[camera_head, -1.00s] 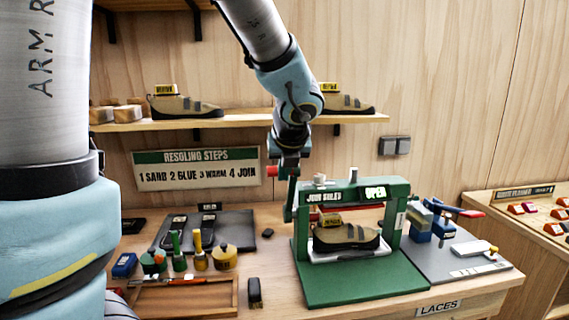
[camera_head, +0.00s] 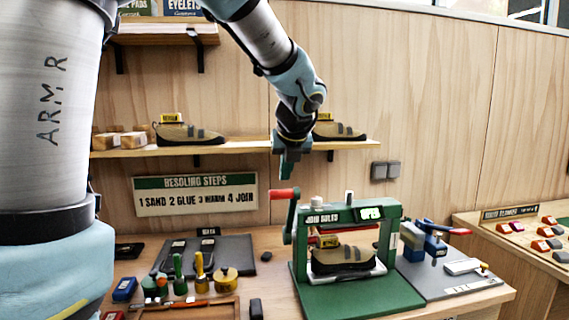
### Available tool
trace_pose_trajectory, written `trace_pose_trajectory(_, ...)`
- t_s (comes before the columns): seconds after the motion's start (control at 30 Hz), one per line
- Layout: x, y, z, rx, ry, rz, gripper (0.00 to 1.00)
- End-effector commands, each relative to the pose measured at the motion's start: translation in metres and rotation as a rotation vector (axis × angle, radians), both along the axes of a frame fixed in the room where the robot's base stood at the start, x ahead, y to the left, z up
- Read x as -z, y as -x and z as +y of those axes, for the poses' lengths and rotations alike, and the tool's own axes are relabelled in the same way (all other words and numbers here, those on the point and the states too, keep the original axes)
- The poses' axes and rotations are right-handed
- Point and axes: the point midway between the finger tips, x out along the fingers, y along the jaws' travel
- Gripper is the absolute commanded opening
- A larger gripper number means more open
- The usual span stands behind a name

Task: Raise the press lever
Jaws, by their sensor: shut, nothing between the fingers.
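A tan shoe (camera_head: 343,257) with a yellow tag sits inside the press. My gripper (camera_head: 288,176) is shut and empty, pointing down just above the red handle. It looks apart from the handle, but the depth between them is hard to tell.
A shelf (camera_head: 240,148) with shoes runs along the wall behind my arm. Glue pots and brushes (camera_head: 200,270) and a dark mat stand left of the press. A blue vise (camera_head: 425,240) stands at its right. The air above the press is clear.

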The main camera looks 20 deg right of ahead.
Motion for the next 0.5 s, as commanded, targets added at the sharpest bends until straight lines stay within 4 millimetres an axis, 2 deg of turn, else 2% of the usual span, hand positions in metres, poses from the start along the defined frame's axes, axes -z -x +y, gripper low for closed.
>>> trace_pose_trajectory(0.2, -0.019, -0.01, -0.001, -0.001, 0.001, 0.0, 0.0)
trace_pose_trajectory(0.5, -0.021, -0.011, -0.001, 0.002, -0.001, 0.001, 0.0)
